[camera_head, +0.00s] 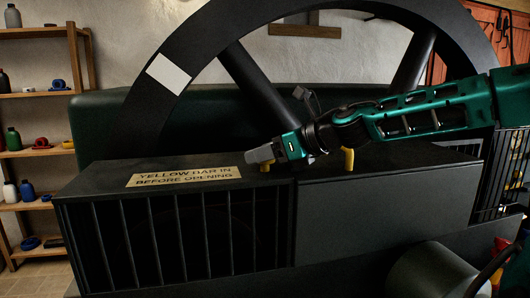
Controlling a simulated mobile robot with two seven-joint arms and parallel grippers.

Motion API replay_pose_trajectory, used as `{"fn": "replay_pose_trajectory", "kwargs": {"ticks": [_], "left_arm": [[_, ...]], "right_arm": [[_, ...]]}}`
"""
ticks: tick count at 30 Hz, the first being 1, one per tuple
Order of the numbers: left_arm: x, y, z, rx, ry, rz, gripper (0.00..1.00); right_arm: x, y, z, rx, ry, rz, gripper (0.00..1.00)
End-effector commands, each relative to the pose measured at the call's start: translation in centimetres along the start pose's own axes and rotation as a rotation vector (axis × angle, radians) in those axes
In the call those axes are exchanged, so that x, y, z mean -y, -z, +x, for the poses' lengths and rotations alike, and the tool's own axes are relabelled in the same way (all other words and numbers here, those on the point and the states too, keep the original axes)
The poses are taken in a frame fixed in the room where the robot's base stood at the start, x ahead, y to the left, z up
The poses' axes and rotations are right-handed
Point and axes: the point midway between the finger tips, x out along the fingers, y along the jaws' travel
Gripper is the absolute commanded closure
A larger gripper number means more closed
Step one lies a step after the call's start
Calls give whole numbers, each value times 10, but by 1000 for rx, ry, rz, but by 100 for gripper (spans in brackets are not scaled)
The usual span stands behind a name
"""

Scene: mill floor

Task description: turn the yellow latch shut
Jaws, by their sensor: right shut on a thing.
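My right gripper (262,155) reaches in from the right, low over the top of the dark guard box (400,172). Its grey fingers are shut on a small yellow piece (265,168), seen just under them near the seam between the barred part and the solid part of the box. I take this piece for the yellow latch; the fingers hide most of it, so its angle cannot be told. Another yellow upright piece (348,158) stands on the box top to the right, partly behind my right arm. My left gripper is not in view.
A sign (185,177) on the box reads "YELLOW BAR IN BEFORE OPENING". A large dark flywheel (130,105) with a white patch rises behind it. Shelves (35,151) with bottles stand at the left.

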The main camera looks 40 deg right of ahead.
Motion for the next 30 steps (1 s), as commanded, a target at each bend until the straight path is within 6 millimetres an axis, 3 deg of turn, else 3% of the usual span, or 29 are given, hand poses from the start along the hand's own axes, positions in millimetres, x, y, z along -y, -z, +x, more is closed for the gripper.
{"fn": "replay_pose_trajectory", "kwargs": {"ticks": [3,14,30], "left_arm": [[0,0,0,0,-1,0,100],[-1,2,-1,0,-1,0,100],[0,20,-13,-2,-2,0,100]], "right_arm": [[0,0,0,0,1,-1,80],[-1,0,0,-3,59,21,80],[-2,-2,-1,-7,469,188,80]]}}
